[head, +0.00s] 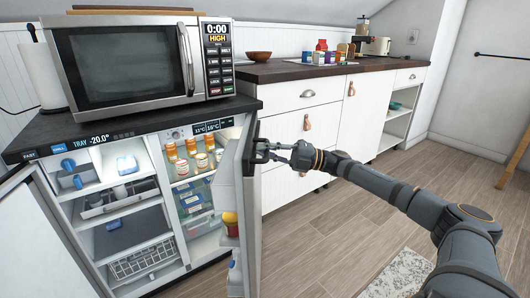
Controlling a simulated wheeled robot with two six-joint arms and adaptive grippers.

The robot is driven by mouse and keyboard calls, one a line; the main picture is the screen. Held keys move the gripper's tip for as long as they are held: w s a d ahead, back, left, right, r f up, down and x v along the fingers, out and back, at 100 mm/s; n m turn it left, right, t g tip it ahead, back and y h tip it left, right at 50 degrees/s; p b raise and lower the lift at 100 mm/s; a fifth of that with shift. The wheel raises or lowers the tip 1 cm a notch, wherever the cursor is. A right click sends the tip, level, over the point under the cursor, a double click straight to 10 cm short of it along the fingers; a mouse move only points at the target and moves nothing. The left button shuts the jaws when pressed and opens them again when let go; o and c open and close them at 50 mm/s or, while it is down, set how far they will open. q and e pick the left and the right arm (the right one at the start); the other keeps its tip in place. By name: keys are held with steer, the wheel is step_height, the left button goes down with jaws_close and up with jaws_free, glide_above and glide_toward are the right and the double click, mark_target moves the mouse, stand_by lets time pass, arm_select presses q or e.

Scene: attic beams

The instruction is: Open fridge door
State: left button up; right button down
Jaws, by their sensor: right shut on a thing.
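The fridge (160,128) is a low double unit under a dark top, and its inside shows lit shelves. Its right door (251,215) stands swung out towards me, seen nearly edge-on, with bottles in its inner racks. Its left door (45,245) also stands open at the left edge. My right gripper (270,152) is shut at the dark handle near the top of the right door, on its outer side. The fingers partly hide the handle. My left gripper is not in view.
A microwave (125,60) stands on the fridge top. White cabinets (290,125) under a wooden counter (320,68) run to the right behind the door. The floor (340,235) is clear apart from a pale rug (400,275).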

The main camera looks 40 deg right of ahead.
steer(key=shift+f, duration=0.2)
stand_by(0.3)
steer(key=c, duration=1.7)
jaws_free()
